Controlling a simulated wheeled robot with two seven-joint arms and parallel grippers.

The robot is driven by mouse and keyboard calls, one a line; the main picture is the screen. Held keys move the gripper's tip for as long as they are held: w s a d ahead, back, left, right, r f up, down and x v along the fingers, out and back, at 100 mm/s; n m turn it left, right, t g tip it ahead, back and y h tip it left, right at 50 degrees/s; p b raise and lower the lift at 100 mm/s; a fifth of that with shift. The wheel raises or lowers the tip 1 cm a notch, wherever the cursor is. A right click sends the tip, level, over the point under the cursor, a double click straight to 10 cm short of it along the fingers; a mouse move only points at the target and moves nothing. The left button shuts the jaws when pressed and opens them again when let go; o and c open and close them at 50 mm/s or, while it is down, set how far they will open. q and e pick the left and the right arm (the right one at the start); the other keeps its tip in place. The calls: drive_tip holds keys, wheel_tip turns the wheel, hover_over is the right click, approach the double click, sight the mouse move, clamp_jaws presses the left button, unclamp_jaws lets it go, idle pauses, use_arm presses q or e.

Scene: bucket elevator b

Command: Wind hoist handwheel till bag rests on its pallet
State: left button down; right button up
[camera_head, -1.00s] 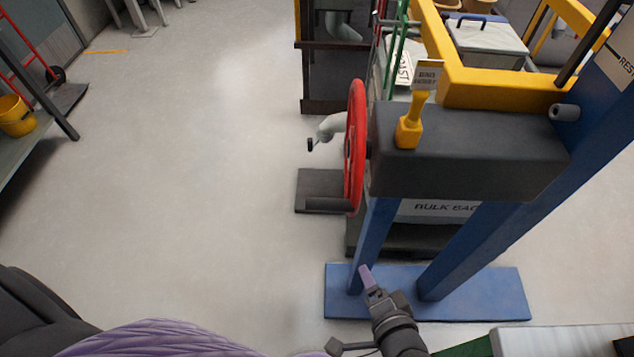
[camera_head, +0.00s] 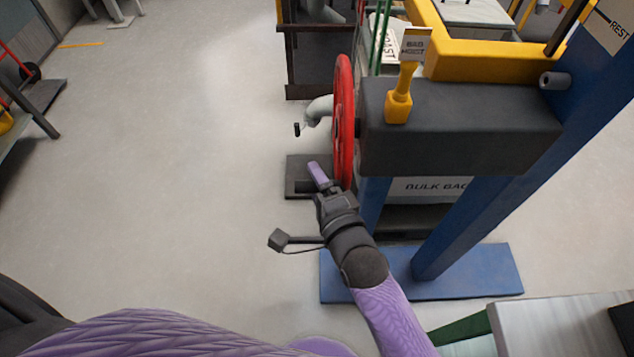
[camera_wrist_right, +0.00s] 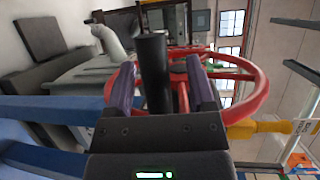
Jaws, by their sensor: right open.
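The red handwheel (camera_head: 343,120) stands on the left side of the hoist's dark grey housing (camera_head: 460,125), seen nearly edge-on. My right gripper (camera_head: 318,172) is just left of the wheel's lower rim. In the right wrist view the wheel (camera_wrist_right: 252,92) is ahead and the wheel's black handle (camera_wrist_right: 154,72) stands between my open purple fingers (camera_wrist_right: 160,88); contact cannot be told. A pale surface lettered "BULK BAG" (camera_head: 432,187) shows below the housing, above a dark pallet-like base (camera_head: 412,220). The gap between them is mostly hidden. My left gripper is out of view.
A blue post and floor plate (camera_head: 470,272) carry the hoist. A yellow lever (camera_head: 399,95) with a sign stands on the housing, beside a yellow beam (camera_head: 490,66). A grey bench edge (camera_head: 560,325) is at lower right.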

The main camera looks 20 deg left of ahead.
clamp_jaws()
drive_tip(key=shift+r, duration=0.1)
drive_tip(key=shift+r, duration=0.15)
idle(1.1)
